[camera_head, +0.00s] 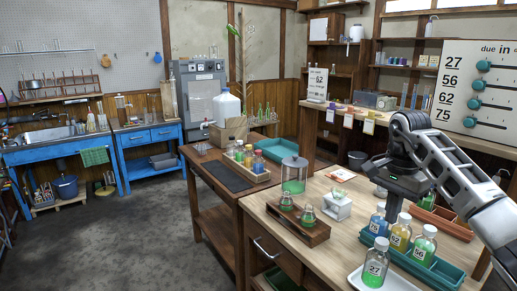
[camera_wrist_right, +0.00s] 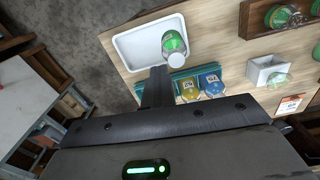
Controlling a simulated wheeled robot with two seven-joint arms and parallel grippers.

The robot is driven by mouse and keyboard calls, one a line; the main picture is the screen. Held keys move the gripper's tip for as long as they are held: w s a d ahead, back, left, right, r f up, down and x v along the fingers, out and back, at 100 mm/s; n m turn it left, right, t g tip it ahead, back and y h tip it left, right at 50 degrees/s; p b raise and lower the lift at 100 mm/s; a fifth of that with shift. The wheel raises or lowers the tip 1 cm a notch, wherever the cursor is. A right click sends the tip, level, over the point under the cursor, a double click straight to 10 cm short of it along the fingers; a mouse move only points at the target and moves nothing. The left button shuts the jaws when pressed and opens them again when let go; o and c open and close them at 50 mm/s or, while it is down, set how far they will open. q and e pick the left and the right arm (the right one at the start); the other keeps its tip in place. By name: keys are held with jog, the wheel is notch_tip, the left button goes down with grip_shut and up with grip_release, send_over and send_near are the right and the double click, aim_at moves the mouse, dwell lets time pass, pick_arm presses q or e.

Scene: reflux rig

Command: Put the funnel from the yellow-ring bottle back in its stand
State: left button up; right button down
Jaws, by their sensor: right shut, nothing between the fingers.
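My right gripper (camera_head: 393,210) is shut and empty. It points down over the teal rack, among the bottles; its dark fingers also show in the right wrist view (camera_wrist_right: 160,75). A small white stand (camera_head: 337,209) sits on the bench left of the rack. A clear, funnel-like piece (camera_wrist_right: 279,80) shows at this stand in the right wrist view. The teal rack (camera_head: 440,277) holds a blue bottle (camera_head: 378,223), an amber bottle (camera_head: 400,236) and a green bottle (camera_head: 424,246). I cannot make out a yellow ring on any bottle. My left gripper is not in view.
A green bottle labelled 27 (camera_head: 375,268) stands on a white tray (camera_wrist_right: 124,50) at the front. A wooden rack (camera_head: 318,238) with green flasks and a glass jar (camera_head: 294,175) stand to the left. A terracotta-coloured tray (camera_head: 453,224) lies behind the teal rack.

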jog(key=s+a+n, duration=0.7)
jog(key=a, duration=0.2)
jog(key=s+a+f+n, duration=0.1)
jog(key=s+f+n, duration=0.4)
jog(key=s, duration=0.7)
notch_tip(320, 180, down, 2)
jog(key=shift+s+a+f, duration=0.15)
jog(key=shift+s+a, duration=0.05)
